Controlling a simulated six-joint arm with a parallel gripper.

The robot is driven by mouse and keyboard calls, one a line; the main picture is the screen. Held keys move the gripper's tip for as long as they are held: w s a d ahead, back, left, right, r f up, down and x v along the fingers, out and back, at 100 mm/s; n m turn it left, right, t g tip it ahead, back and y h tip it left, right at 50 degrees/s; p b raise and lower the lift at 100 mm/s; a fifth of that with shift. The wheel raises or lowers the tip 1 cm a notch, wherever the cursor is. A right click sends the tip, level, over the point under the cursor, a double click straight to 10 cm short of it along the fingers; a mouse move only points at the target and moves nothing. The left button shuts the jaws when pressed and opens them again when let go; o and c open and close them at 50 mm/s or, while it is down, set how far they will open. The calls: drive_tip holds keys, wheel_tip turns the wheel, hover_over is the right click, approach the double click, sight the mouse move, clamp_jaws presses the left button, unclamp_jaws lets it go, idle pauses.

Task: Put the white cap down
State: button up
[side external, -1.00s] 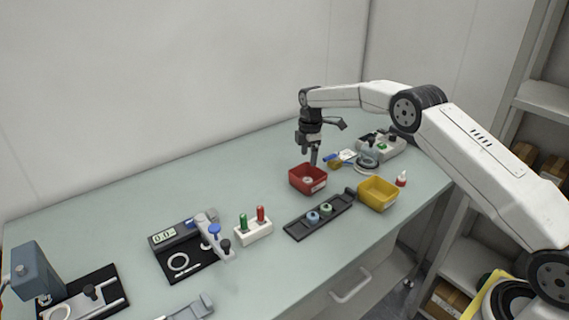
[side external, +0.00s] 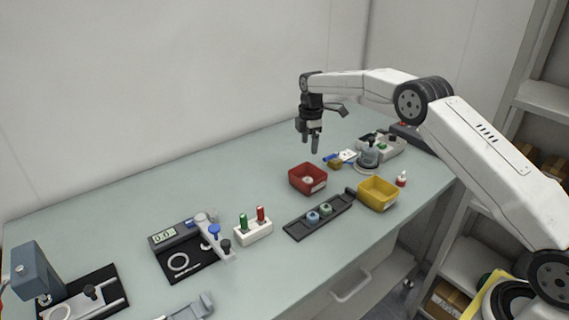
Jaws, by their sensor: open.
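The white cap (side external: 308,180) lies inside the red bin (side external: 296,186) and shows as a small pale round shape. The bin's near wall hides part of it. My gripper (side external: 309,148) is open and empty. It hangs above and behind the red bin with its fingers pointing down, apart from the cap.
A yellow bin (side external: 378,195) and a black rail (side external: 300,229) with two round parts stand near the red bin. A white holder (side external: 254,233) with green and red tools, a gauge with a display (side external: 177,236) and a small red-tipped bottle (side external: 402,179) stand on the table. The back left is clear.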

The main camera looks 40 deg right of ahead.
drive_tip(key=s+a+m+t, duration=0.1)
drive_tip(key=s+a+m, duration=0.2)
drive_tip(key=s, duration=0.8)
drive_tip(key=s+a+m, duration=0.3)
drive_tip(key=s+m, duration=0.3)
drive_tip(key=s, duration=0.6)
drive_tip(key=s+a+m+t, duration=0.1)
drive_tip(key=s+a+m, duration=0.3)
drive_tip(key=s, duration=0.7)
drive_tip(key=shift+s+r+m+t, duration=0.25)
drive_tip(key=shift+r+m, duration=0.2)
drive_tip(key=shift+m, duration=0.35)
drive_tip(key=shift+w, duration=0.1)
